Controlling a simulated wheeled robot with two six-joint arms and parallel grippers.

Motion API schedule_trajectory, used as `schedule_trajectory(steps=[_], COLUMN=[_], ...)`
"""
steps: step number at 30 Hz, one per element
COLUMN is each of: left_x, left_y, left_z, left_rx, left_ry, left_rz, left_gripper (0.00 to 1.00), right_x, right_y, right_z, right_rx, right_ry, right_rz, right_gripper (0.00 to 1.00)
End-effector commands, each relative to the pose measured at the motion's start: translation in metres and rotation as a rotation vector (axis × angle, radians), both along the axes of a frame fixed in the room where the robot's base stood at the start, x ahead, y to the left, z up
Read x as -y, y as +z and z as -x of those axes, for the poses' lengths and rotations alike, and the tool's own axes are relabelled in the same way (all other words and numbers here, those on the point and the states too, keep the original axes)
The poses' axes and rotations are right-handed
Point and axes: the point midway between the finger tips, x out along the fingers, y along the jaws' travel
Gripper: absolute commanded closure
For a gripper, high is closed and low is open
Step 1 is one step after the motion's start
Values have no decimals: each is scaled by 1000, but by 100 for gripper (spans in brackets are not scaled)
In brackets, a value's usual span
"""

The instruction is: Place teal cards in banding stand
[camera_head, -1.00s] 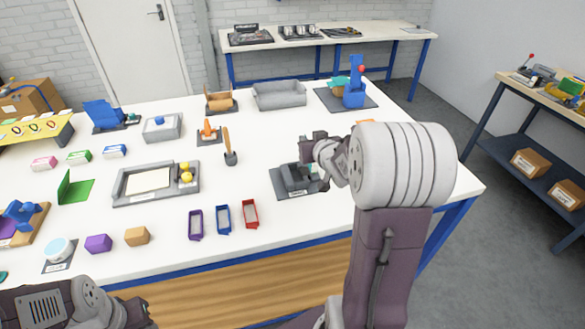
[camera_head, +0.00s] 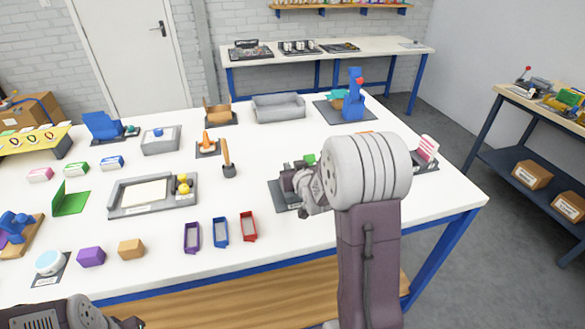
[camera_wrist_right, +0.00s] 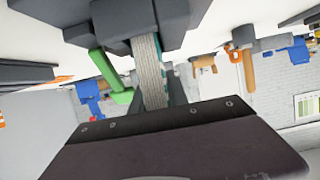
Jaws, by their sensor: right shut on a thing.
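The banding stand (camera_head: 284,197) is a dark grey fixture on the table, right of centre, partly hidden by my right gripper (camera_head: 290,180). A green part (camera_head: 310,159) shows behind the gripper. In the right wrist view my right gripper (camera_wrist_right: 152,85) is shut on a stack of teal cards (camera_wrist_right: 150,72), with pale layered edges and a teal strip on one side. Dark grey blocks (camera_wrist_right: 118,18) stand around the far end of the stack; I cannot tell whether the cards rest in the stand. My left gripper (camera_head: 132,322) is at the bottom left, mostly cut off.
Purple, blue and red trays (camera_head: 221,232) sit left of the stand near the front edge. A wooden-handled tool (camera_head: 227,158) stands behind them. A pink-striped item (camera_head: 428,149) is on the right, behind my arm. Bare table lies at the right front.

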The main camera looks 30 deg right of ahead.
Motion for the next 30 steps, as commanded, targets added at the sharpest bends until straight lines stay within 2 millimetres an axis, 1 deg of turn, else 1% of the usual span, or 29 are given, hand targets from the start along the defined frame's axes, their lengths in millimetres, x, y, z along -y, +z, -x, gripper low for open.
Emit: schedule_trajectory(steps=[2, 3, 5, 13, 17, 20, 26, 27, 30], left_x=[0, 0, 0, 0, 0, 0, 0, 0, 0], left_y=[-5, -4, -3, -3, 4, 1, 3, -4, -15], left_z=[0, 0, 0, 0, 0, 0, 0, 0, 0], left_rx=[0, 0, 0, 0, 0, 0, 0, 0, 0], left_ry=[0, 0, 0, 0, 0, 0, 0, 0, 0], left_rz=[0, 0, 0, 0, 0, 0, 0, 0, 0], left_gripper=[64, 64, 64, 64, 64, 64, 64, 64, 64], right_x=[0, 0, 0, 0, 0, -3, -13, -14, -17], right_y=[-4, -3, -3, -3, 5, 9, 26, 25, 29], right_z=[0, 0, 0, 0, 1, 14, 55, 60, 72], right_rx=[1, 0, 0, 0, 0, 2, 3, 6, 7], right_ry=[0, 0, 0, 0, 0, -1, -1, 0, 1], right_rz=[0, 0, 0, 0, 0, 1, 0, 1, 1], right_gripper=[100, 75, 58, 58, 58, 58, 58, 58, 58])
